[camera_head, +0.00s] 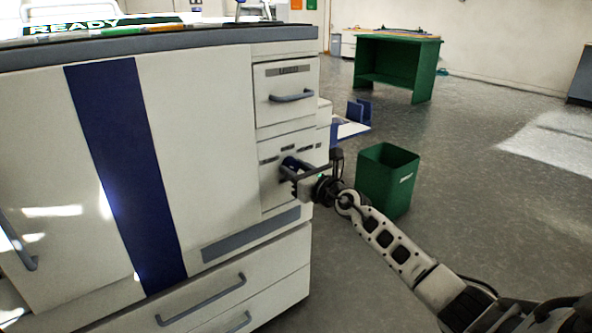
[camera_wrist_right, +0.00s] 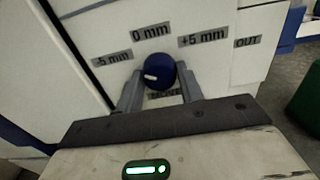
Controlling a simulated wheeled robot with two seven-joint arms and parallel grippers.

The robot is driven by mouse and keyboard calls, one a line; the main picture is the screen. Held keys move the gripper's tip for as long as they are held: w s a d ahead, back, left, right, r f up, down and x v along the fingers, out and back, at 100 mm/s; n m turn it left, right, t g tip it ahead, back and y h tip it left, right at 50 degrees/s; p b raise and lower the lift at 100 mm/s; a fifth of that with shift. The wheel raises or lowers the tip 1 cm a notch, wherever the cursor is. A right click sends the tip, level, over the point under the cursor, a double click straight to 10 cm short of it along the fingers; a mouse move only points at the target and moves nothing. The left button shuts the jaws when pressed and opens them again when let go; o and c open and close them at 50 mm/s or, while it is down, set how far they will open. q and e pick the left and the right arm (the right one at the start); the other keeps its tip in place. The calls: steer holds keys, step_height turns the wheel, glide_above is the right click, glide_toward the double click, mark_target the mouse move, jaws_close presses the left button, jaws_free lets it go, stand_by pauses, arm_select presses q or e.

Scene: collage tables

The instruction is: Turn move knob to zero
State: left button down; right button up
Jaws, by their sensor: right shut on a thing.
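The blue round move knob (camera_wrist_right: 158,72) sits on the white machine panel in the right wrist view. Labels "-5 mm" (camera_wrist_right: 112,58), "0 mm" (camera_wrist_right: 149,33) and "+5 mm" (camera_wrist_right: 203,40) arch above it; the "MOVE" label below is partly hidden. The knob's white mark is on its left side, on the "-5 mm" side rather than under "0 mm". My right gripper (camera_wrist_right: 160,90) is shut on the knob, one finger on each side. In the head view the right gripper (camera_head: 296,174) is at the machine's lower small panel. My left gripper is not in view.
The white machine (camera_head: 205,150) with its blue stripe fills the left. A drawer handle (camera_head: 291,97) is above my gripper. A green bin (camera_head: 386,180) stands close behind my right forearm. A green table (camera_head: 397,65) is farther back, with open floor at right.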

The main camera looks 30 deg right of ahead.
steer(key=shift+m+p, duration=0.3)
steer(key=shift+m, duration=0.5)
steer(key=m+p, duration=0.2)
steer(key=m, duration=0.2)
steer(key=shift+a, duration=0.1)
steer(key=m+p, duration=0.1)
steer(key=m, duration=0.1)
steer(key=shift+m, duration=0.4)
steer(key=shift+m+p, duration=0.45)
steer(key=shift+m, duration=0.25)
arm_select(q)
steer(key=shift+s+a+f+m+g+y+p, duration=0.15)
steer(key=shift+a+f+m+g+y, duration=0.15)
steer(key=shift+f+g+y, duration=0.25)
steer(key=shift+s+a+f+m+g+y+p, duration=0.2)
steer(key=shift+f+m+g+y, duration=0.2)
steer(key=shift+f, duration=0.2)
arm_select(e)
steer(key=shift+m, duration=0.9)
